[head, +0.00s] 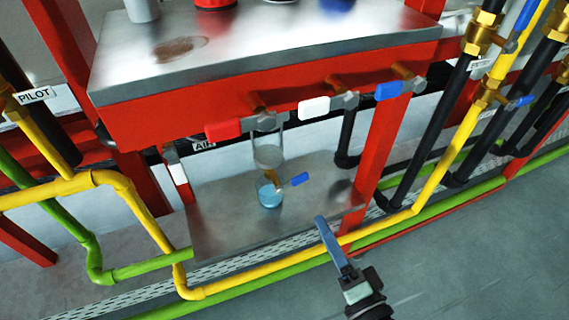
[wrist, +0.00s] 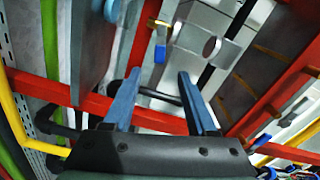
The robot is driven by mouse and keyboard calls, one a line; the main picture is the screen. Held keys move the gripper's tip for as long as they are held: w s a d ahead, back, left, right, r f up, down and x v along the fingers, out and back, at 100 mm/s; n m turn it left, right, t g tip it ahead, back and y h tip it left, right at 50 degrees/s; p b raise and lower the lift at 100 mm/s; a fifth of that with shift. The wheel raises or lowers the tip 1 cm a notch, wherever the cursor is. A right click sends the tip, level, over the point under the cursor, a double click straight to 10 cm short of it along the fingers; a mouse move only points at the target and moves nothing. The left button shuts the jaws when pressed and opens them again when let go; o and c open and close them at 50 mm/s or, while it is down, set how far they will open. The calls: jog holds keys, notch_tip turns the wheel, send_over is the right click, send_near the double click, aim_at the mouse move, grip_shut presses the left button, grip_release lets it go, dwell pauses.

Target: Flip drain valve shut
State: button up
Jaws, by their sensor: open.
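The likely drain valve is a small brass tap with a blue lever (head: 299,179), below a clear glass cylinder (head: 268,150) under the red-fronted bench. The lever sticks out to the right and tilts slightly up. A clear cup of blue liquid (head: 269,195) stands beneath the tap. My gripper (head: 321,219) is in front of the lever, lower and to the right, apart from it. In the wrist view my gripper (wrist: 159,75) is open and empty. A blue lever (wrist: 160,54) shows beyond the fingertips there; I cannot tell surely that it is the same one.
Red (head: 223,129), white (head: 314,107) and blue (head: 388,90) handles line the bench front above. A red post (head: 385,150) stands right of the tap. Yellow pipe (head: 260,274) runs low across the front. The floor at lower right is clear.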

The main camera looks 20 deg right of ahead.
aim_at(298, 182)
jog(key=w, duration=0.6)
jog(key=w+b, duration=0.1)
jog(key=w, duration=0.6)
jog(key=shift+w+a, duration=0.2)
jog(key=shift+w, duration=0.05)
grip_shut()
